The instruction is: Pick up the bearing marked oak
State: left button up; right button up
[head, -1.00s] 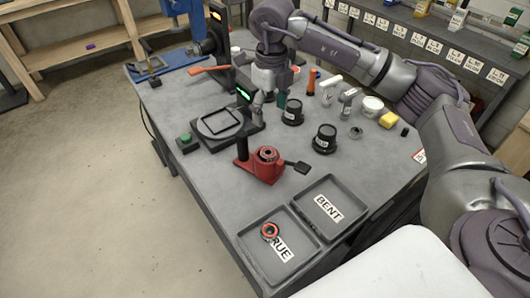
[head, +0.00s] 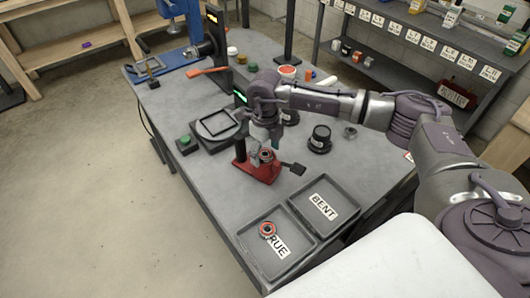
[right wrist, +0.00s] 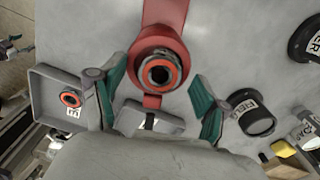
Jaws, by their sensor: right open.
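A bearing with an orange-red ring (head: 265,156) sits on the red stand (head: 247,168); the right wrist view shows the bearing (right wrist: 158,71) from above, its bore dark. A second orange-ringed bearing (head: 267,230) lies in the tray labelled TRUE (head: 248,248); it also shows in the right wrist view (right wrist: 70,99). I cannot read "oak" on either bearing. My right gripper (head: 264,143) is above the red stand. In the right wrist view its two green-padded fingers (right wrist: 160,98) are spread and empty, either side of the stand's bearing. My left gripper is out of view.
An empty tray labelled BENT (head: 323,207) adjoins the TRUE tray. A black labelled cup (head: 320,138) stands right of the stand. A gauge plate (head: 217,125) and a green button (head: 185,143) are to the left.

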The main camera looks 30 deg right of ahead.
jog(key=shift+f, duration=0.1)
jog(key=shift+c, duration=0.4)
jog(key=shift+s, duration=0.2)
jog(key=c, duration=1.3)
